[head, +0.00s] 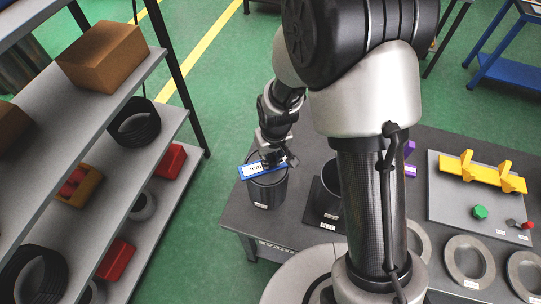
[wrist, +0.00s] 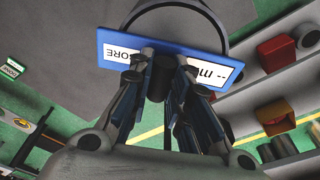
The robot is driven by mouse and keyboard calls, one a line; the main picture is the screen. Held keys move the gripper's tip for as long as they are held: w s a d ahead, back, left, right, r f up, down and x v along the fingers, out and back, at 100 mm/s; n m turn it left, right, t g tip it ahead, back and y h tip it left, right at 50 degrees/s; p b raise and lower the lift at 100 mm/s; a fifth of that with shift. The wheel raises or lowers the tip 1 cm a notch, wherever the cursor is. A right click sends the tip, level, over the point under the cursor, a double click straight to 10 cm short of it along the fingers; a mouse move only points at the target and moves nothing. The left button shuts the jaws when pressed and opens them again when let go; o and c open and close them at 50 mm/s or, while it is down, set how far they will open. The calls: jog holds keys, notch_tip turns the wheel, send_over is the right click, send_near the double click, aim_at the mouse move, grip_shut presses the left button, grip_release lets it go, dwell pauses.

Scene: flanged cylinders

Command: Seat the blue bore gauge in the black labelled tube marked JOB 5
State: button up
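The blue bore gauge (head: 263,169) is a flat blue plate with a white printed face. It lies across the mouth of a black labelled tube (head: 268,190), slightly tilted in the head view. In the wrist view the gauge (wrist: 110,50) shows "BORE" upside down, with the tube's round rim (wrist: 232,22) behind it. My gripper (head: 272,160) is over the gauge. Its fingers (wrist: 165,62) are close together on either side of a dark stem at the gauge's middle. The tube's small label is too small to read. I cannot tell whether the gauge touches the rim.
A second black container (head: 328,198) stands right of the tube, partly hidden by my arm. A grey board (head: 450,205) with a yellow block (head: 482,172) and grey rings (head: 468,262) lie further right. Shelves (head: 120,165) with boxes stand left, across a strip of green floor.

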jog(key=o, duration=0.5)
jog(key=shift+r, duration=0.1)
jog(key=r, duration=0.4)
jog(key=s+r, duration=0.1)
jog(key=r, duration=0.6)
jog(key=shift+s+d+r, duration=0.3)
jog(key=shift+s+r, duration=0.05)
